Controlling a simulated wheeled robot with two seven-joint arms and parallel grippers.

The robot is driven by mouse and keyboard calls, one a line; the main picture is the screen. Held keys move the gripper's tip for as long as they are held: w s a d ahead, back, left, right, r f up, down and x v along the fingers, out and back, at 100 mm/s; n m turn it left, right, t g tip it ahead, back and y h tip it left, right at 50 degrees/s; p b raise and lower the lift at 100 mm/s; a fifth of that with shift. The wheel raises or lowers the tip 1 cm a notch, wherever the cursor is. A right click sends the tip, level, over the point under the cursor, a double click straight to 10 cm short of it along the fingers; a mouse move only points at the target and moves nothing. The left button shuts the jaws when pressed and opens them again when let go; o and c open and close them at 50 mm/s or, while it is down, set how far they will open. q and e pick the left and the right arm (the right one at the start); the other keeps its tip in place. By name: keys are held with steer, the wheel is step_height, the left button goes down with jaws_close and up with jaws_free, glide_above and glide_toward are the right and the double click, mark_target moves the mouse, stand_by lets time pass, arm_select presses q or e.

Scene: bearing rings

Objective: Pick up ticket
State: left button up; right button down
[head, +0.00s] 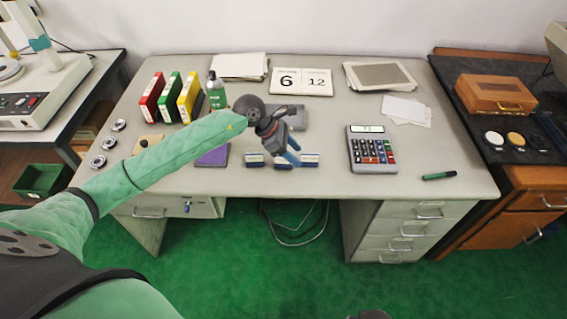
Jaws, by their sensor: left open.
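No thing on the grey desk (345,185) is clearly marked as a ticket. Several small blue-and-white pieces (310,160) lie in a row near the desk's front middle; whether one is the ticket I cannot tell. White paper slips (405,109) lie at the right, behind the calculator. My left gripper (291,160) is open, pointing down over the blue-and-white row and partly hiding its middle. I see nothing held in it. Its height above the desk is hard to tell.
A purple notebook (213,156) lies left, partly under my arm. Red, green and yellow binders (189,98), a bottle (216,92) and a number calendar (301,82) stand behind. The front right is mostly clear.

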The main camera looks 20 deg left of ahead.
mark_target(283, 163)
arm_select(q)
steer(key=a+y, duration=0.1)
steer(key=a, duration=0.1)
steer(key=w+a+y, duration=0.1)
steer(key=a, duration=0.1)
steer(key=a+f+y, duration=0.1)
steer(key=a, duration=0.1)
steer(key=shift+w+a+m+y, duration=0.3)
steer(key=shift+w+a+m, duration=0.05)
steer(key=shift+w+m, duration=0.05)
steer(key=shift+a+f, duration=0.1)
steer(key=shift+f, duration=0.15)
steer(key=shift+p+x, duration=0.55)
steer(key=shift+x, duration=0.55)
steer(key=p+x, duration=0.3)
steer(key=x, duration=0.1)
steer(key=shift+w+f, duration=0.15)
steer(key=shift+w, duration=0.1)
steer(key=shift+d+f, duration=0.25)
steer(key=shift+f, duration=0.15)
arm_select(e)
steer(key=s+d+f, duration=0.1)
steer(key=f, duration=0.6)
steer(key=s+d+f, duration=0.1)
steer(key=s+f, duration=0.1)
steer(key=f, duration=0.5)
steer(key=shift+s+f, duration=0.2)
steer(key=shift+s, duration=0.1)
